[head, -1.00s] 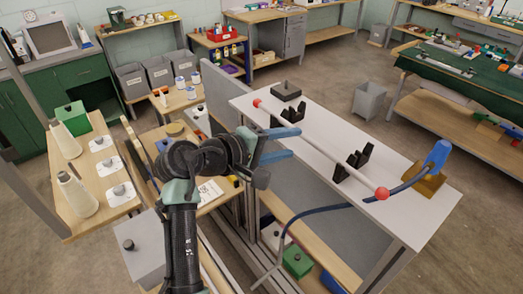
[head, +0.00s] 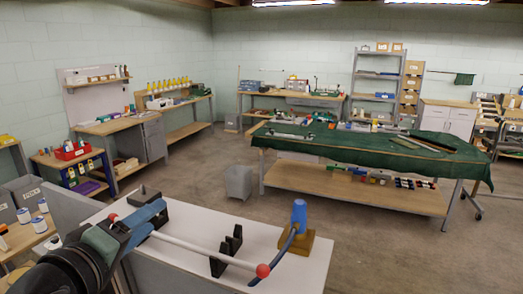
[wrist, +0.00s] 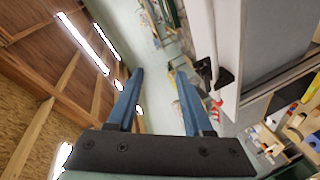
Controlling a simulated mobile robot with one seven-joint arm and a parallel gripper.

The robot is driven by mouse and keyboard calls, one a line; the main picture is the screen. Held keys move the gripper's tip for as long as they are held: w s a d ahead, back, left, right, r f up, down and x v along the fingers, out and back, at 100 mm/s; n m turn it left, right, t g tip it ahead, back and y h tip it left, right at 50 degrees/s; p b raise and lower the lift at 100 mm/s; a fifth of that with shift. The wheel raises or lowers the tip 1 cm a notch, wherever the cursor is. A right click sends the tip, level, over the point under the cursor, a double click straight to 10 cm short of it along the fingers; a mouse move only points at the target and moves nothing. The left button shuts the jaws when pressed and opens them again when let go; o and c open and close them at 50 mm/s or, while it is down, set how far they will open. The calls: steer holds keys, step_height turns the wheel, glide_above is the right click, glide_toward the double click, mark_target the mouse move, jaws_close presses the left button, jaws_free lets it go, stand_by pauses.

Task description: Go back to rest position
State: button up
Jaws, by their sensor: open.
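My gripper (head: 150,213) has blue fingers and shows at the lower left in the head view, in front of the left part of the white rod. In the wrist view my gripper (wrist: 160,76) has its two fingers apart with nothing between them. The white rod (head: 205,250) has red balls at both ends and lies over the white table (head: 297,268). One black holder (head: 227,252) shows under its right part; the other is hidden behind my arm. The rod and a black holder also show at the wrist view's right, beside the fingers.
A blue piece (head: 299,214) on a wooden block (head: 297,242), with a blue cable, stands on the table's right. A dark block (head: 143,195) is at its far left. A grey bin (head: 238,182) and a green-covered bench (head: 350,148) stand beyond. Floor at right is clear.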

steer(key=d+r+m+t+y, duration=0.2)
steer(key=d+r+m+t, duration=0.2)
steer(key=d+r, duration=0.5)
steer(key=s+d+r+m+t, duration=0.3)
steer(key=s+d+r+t, duration=0.1)
steer(key=r, duration=0.4)
steer(key=s+d+r+m+t+b, duration=0.1)
steer(key=s+d+r+m+t, duration=0.2)
steer(key=s+d+r, duration=0.3)
steer(key=s+r+t, duration=0.1)
steer(key=s+r, duration=0.1)
steer(key=s, duration=0.1)
steer(key=shift+d+r+b, duration=0.15)
steer(key=shift+r+b, duration=0.15)
steer(key=shift+s, duration=0.1)
